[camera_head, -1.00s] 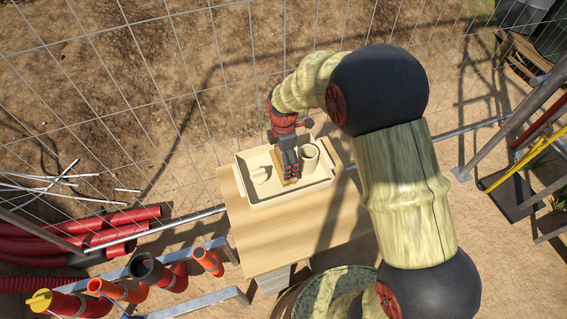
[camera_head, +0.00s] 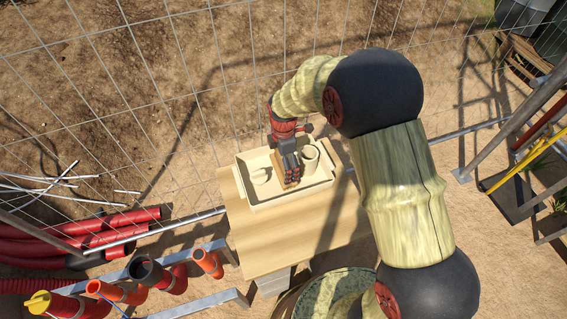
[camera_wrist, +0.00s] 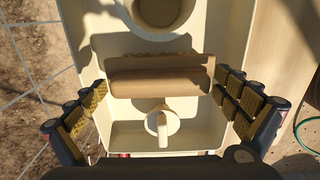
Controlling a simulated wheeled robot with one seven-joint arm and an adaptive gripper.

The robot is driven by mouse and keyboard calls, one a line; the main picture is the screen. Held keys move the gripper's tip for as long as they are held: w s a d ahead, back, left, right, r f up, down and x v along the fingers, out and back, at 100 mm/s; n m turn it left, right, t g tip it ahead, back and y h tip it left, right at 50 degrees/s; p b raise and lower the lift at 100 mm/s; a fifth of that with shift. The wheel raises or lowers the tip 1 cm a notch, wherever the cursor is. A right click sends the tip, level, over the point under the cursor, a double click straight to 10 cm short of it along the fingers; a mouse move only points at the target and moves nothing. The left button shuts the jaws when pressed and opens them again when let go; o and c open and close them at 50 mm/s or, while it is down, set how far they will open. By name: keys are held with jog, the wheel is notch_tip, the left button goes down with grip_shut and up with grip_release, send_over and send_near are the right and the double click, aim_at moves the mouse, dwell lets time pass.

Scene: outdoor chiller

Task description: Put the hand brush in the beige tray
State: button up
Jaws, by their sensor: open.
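The beige tray (camera_head: 293,194) stands on a light wooden table, and its walls also show in the wrist view (camera_wrist: 233,40). The hand brush, a brown block-like shape (camera_wrist: 160,83), lies across the middle of the tray between a round cup and a smaller mug. In the head view only a little of the brush (camera_head: 289,186) shows under my fingers. My gripper (camera_head: 289,168) is over the tray. In the wrist view my gripper (camera_wrist: 160,95) is open, with padded fingers apart on either side of the brush. Contact between brush and tray floor is hard to see.
A round cup (camera_head: 310,157) stands at the tray's right and a small mug (camera_head: 261,174) at its left. The wooden table (camera_head: 290,236) is bare in front. A wire fence runs behind; orange pipes (camera_head: 208,262) stand at left.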

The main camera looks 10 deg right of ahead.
jog(key=s+d+r+m+t+p, duration=0.1)
jog(key=s+r+m+p, duration=0.1)
jog(key=r, duration=0.9)
jog(key=s+d+r+m+p, duration=0.2)
jog(key=r, duration=0.8)
jog(key=s+d+r+m+t, duration=0.1)
jog(key=s+d+r+m, duration=0.1)
jog(key=s+r+m, duration=0.2)
jog(key=s+d+r+m+t, duration=0.2)
jog(key=s+d+r+m, duration=0.1)
jog(key=s+m, duration=0.4)
jog(key=s+d+r+m+t, duration=0.1)
jog(key=s+r+m, duration=0.4)
jog(key=s, duration=0.5)
jog(key=shift+s+d+r+t, duration=0.2)
jog(key=shift+d+r+t, duration=0.15)
jog(key=shift+d, duration=0.45)
